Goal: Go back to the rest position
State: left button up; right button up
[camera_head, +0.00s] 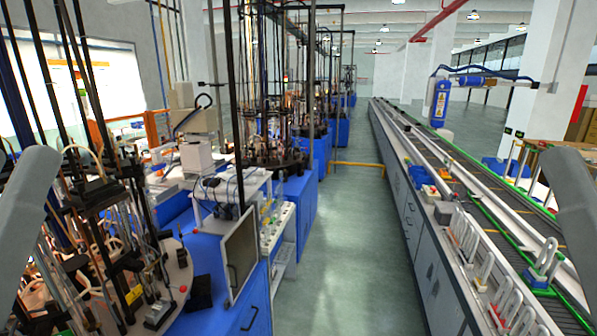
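A grey link of my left arm shows at the left edge of the head view, and a grey link of my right arm shows at the right edge. Both links run down and out of the picture. Neither gripper is in view, so I cannot see whether they are open or shut or hold anything.
Blue machine benches with a round turntable (178,270) stand on the left. A conveyor line (470,185) with a rack of white U-shaped tubes (513,302) at its near end runs along the right. A clear green floor aisle (350,235) lies between.

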pick_arm(q)
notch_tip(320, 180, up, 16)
jog(key=p, duration=1.2)
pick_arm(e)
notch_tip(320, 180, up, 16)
